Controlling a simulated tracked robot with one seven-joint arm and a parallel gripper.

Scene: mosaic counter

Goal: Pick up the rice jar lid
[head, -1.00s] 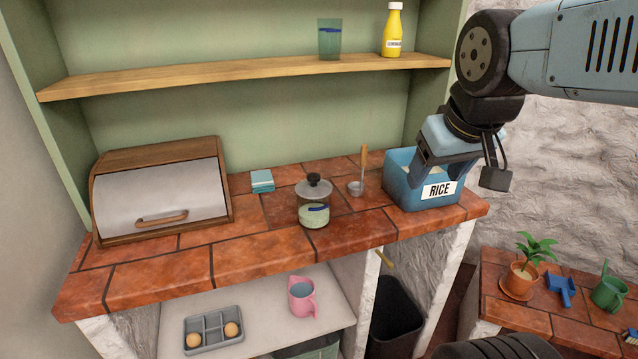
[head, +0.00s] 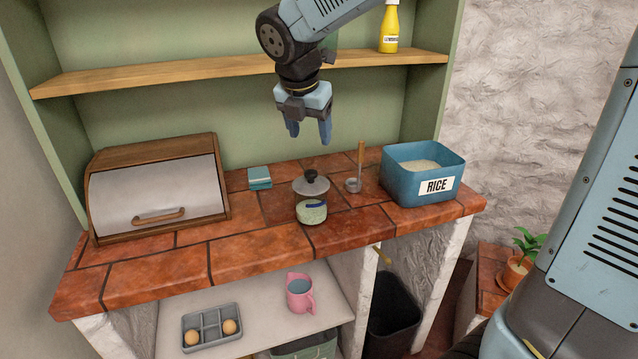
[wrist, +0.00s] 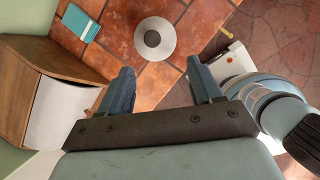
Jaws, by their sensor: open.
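A ladle (head: 358,170) stands just right of the jar, with the blue rice bin (head: 400,191) beyond it. A teal sponge or cloth (head: 260,178) and a bread box (head: 155,190) lie to the left. The wooden shelf (head: 190,73) runs behind my gripper.

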